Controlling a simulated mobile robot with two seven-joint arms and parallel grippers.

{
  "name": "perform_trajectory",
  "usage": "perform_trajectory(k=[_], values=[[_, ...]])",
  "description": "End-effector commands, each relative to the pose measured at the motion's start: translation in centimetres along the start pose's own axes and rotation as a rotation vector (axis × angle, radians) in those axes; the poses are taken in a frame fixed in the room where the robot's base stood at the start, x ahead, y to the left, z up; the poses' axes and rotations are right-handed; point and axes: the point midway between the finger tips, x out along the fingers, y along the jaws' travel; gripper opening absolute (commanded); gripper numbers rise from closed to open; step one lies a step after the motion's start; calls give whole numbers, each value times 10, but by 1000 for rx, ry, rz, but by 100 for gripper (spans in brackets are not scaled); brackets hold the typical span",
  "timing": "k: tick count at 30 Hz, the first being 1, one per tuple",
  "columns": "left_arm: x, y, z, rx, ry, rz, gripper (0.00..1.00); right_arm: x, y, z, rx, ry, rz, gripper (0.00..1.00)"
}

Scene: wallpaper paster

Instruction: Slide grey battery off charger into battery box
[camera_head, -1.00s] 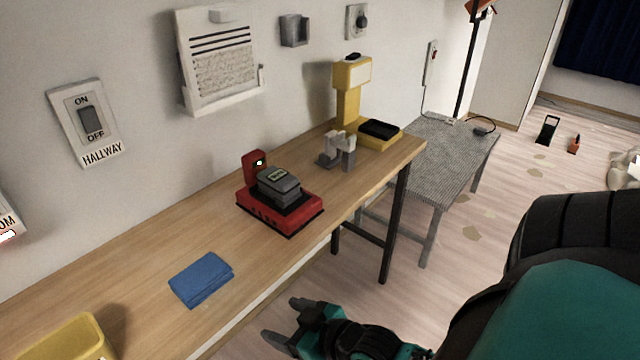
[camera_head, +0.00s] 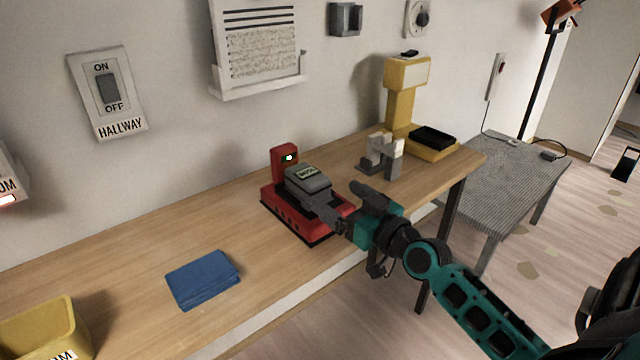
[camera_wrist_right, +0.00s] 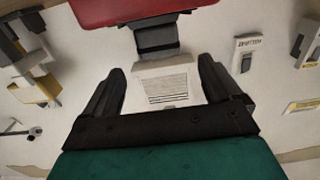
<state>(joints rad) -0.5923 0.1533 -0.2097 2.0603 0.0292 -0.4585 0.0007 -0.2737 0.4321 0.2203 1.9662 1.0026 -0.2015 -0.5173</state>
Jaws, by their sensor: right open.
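The grey battery (camera_head: 308,181) sits on the red charger (camera_head: 291,221) on the wooden bench. A small green light shows on the charger's upright back. My right gripper (camera_head: 347,203) is open, at the charger's front right, its fingers pointing toward the battery. In the right wrist view the battery (camera_wrist_right: 157,42) and the red charger (camera_wrist_right: 130,10) lie ahead, beyond the open fingers (camera_wrist_right: 164,78), with nothing between the fingers. A yellow open bin (camera_head: 45,325) stands at the lower left, partly cut off; its label is only partly readable. My left gripper is not in view.
A blue folded cloth (camera_head: 203,280) lies between the bin and the charger. A grey-white bracket-like object (camera_head: 381,157) and a yellow stand (camera_head: 401,95) are behind to the right. A wall holder with paper (camera_head: 258,45) hangs above.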

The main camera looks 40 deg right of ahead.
Motion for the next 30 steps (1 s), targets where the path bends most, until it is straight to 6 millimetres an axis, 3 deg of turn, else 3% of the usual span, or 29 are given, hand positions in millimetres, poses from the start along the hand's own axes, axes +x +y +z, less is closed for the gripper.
perform_trajectory(k=[9,15,28,30], values=[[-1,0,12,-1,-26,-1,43,50,0,0,3,2,1,92],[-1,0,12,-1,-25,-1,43,70,0,1,2,0,1,92],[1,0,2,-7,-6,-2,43,77,0,1,1,-2,0,92],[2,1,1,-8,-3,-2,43,77,0,1,1,-1,0,85]])
